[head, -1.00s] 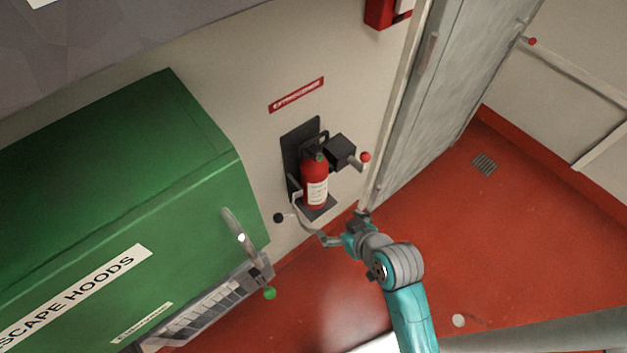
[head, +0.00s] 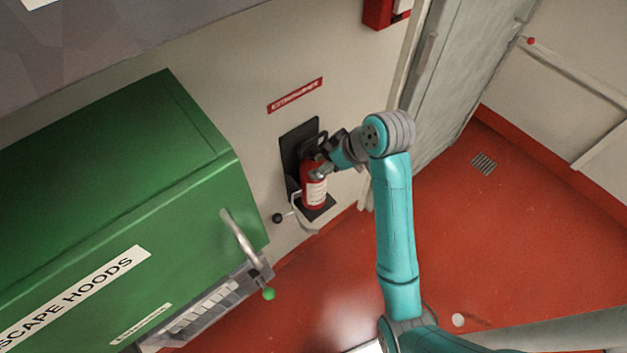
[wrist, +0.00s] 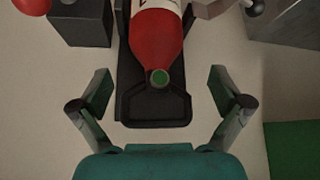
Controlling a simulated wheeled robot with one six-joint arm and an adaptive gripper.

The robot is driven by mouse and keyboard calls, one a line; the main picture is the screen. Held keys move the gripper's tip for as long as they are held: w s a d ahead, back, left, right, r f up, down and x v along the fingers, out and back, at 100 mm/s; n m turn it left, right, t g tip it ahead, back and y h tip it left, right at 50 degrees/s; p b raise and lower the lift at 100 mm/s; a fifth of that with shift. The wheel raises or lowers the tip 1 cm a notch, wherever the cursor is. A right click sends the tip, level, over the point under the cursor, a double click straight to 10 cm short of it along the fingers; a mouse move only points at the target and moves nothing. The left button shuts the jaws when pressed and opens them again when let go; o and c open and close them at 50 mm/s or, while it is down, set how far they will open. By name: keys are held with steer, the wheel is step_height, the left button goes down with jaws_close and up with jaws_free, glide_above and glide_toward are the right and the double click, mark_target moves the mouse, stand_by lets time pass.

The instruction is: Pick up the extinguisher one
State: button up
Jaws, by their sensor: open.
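The red fire extinguisher (head: 315,192) with a white label stands upright in a black wall bracket (head: 292,146). In the wrist view the extinguisher (wrist: 156,38) is at the top middle, with a round green gauge and a black handle loop below it. My gripper (head: 322,166) is at the extinguisher's upper part in the head view, partly covering it. In the wrist view my gripper (wrist: 160,95) is open, one finger on each side of the black handle loop, with visible gaps. Nothing is held.
A green cabinet (head: 190,170) stands left; a grey door (head: 450,90) is right. Red floor is open below.

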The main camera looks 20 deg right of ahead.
mark_target(320, 164)
steer(key=shift+d+x, duration=0.15)
steer(key=shift+x, duration=1.95)
steer(key=shift+d+x, duration=0.15)
steer(key=shift+x, duration=1.9)
steer(key=c, duration=1.5)
steer(key=shift+c, duration=1.1)
steer(key=shift+r, duration=0.1)
